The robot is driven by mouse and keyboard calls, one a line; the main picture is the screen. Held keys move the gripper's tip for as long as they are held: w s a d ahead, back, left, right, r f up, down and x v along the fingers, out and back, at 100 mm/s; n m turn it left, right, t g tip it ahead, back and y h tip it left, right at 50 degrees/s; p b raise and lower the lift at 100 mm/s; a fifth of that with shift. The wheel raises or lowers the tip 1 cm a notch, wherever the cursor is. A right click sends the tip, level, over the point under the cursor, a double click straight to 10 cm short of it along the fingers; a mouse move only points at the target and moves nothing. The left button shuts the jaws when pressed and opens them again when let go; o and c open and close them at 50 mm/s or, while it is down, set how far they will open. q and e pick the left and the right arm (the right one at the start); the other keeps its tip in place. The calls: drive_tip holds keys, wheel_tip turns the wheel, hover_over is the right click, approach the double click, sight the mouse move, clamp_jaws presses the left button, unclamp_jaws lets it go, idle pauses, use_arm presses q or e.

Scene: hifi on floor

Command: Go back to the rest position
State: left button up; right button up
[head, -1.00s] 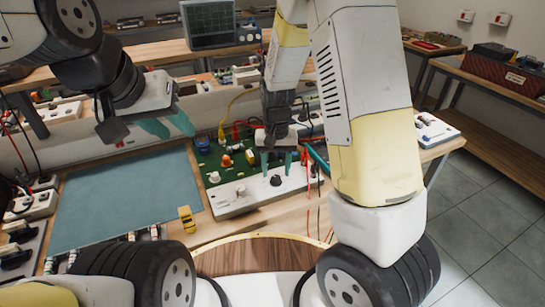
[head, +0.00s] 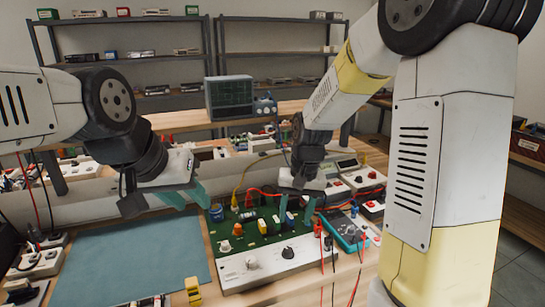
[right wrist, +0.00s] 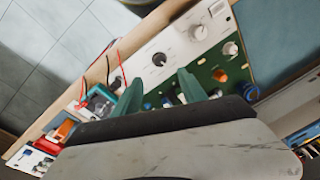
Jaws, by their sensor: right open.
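My left gripper (head: 186,196) is in the left half of the head view, above the far edge of the blue-green mat (head: 130,262). Its two teal fingers stand apart with nothing seen between them. My right gripper (head: 297,208) is over the green circuit board (head: 246,228), behind the white control panel (head: 262,268). Its teal fingers are apart and empty; the right wrist view shows them too (right wrist: 158,92), with the white panel (right wrist: 176,45) beyond their tips. I cannot tell how high the right fingertips are above the board.
A teal multimeter (head: 345,230) with red and black leads lies right of the board. A yellow object (head: 193,290) stands by the mat's right edge. An oscilloscope (head: 229,97) stands on the bench behind, before grey shelves (head: 270,50). Open floor (head: 512,255) is at the right.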

drive_tip(key=s+d+r+t, duration=0.2)
drive_tip(key=s+d+r, duration=0.1)
drive_tip(key=s+r, duration=0.4)
drive_tip(key=s+d+r+n+t+y, duration=0.1)
drive_tip(key=s+d+r+t, duration=0.2)
drive_tip(key=s+r, duration=0.5)
drive_tip(key=shift+d+r, duration=0.2)
drive_tip(key=shift+d, duration=0.15)
idle(0.6)
